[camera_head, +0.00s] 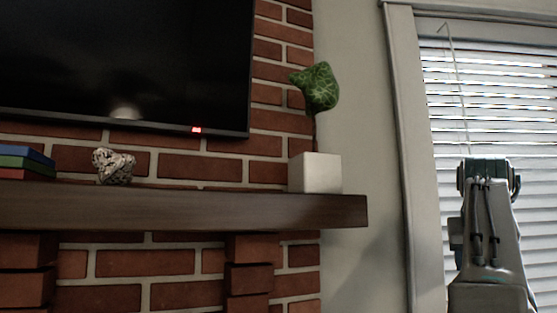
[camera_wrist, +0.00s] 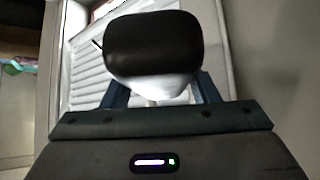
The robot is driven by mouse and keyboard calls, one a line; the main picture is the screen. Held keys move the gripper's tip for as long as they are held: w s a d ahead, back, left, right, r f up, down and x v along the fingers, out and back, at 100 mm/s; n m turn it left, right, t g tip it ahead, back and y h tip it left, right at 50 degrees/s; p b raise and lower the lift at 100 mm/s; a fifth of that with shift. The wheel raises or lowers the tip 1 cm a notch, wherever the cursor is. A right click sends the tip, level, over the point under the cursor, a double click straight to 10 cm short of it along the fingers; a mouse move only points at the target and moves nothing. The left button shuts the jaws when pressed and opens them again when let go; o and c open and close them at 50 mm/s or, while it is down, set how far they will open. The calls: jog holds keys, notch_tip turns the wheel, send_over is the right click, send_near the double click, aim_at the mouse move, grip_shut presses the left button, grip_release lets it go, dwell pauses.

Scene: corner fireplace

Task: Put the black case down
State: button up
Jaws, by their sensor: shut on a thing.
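The black case (camera_wrist: 153,46) shows in the wrist view, at the top middle, as a dark rounded box with a pale underside. My gripper (camera_wrist: 158,92) is shut on it, with one finger on each side of its lower part. The case is held up in front of the window blinds, and no surface shows touching it. In the head view my arm rises at the right, and neither the case nor the fingertips can be made out there.
A dark wooden mantel (camera_head: 180,209) runs along the brick wall. On it are books (camera_head: 26,163), a patterned ornament (camera_head: 113,166) and a white pot (camera_head: 315,173) with a green plant (camera_head: 317,87). Bare mantel lies between ornament and pot. A television (camera_head: 125,60) hangs above; window blinds (camera_head: 490,110) are at right.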

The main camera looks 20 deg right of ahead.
jog(key=w+a+r+n+t+y+p, duration=0.1)
jog(key=a+r+n+y+p, duration=0.15)
jog(key=a+r, duration=0.65)
jog(key=w+a+r+n+t+y+p, duration=0.15)
jog(key=a+r+p, duration=0.25)
jog(key=a, duration=0.8)
jog(key=a+r+n+t+y+p, duration=0.1)
jog(key=a+r+n+p, duration=0.2)
jog(key=a+r, duration=0.6)
jog(key=shift+w+a+r+n+y+p, duration=0.1)
jog(key=shift+w+a+n+y+p, duration=0.35)
jog(key=shift+w+a+p, duration=1.5)
jog(key=shift+w+a+f+n+y+p, duration=0.1)
jog(key=shift+w+a+n+y+p, duration=0.45)
jog(key=shift+w+a, duration=2.4)
jog(key=shift+w+a+r+n+y+p, duration=0.1)
jog(key=shift+w+a+n+p, duration=0.6)
jog(key=shift+w+a+p, duration=1.4)
jog(key=shift+w+a+f+b, duration=0.1)
jog(key=shift+a+f, duration=0.05)
jog(key=shift+f, duration=0.6)
jog(key=shift+w+a+f+b, duration=0.1)
jog(key=shift+a+f+b, duration=0.1)
jog(key=shift+f, duration=0.5)
jog(key=shift+w+a+f+b, duration=0.1)
jog(key=shift+a+f, duration=0.05)
jog(key=shift+f, duration=0.6)
jog(key=shift+f+b, duration=0.45)
jog(key=shift+f, duration=0.15)
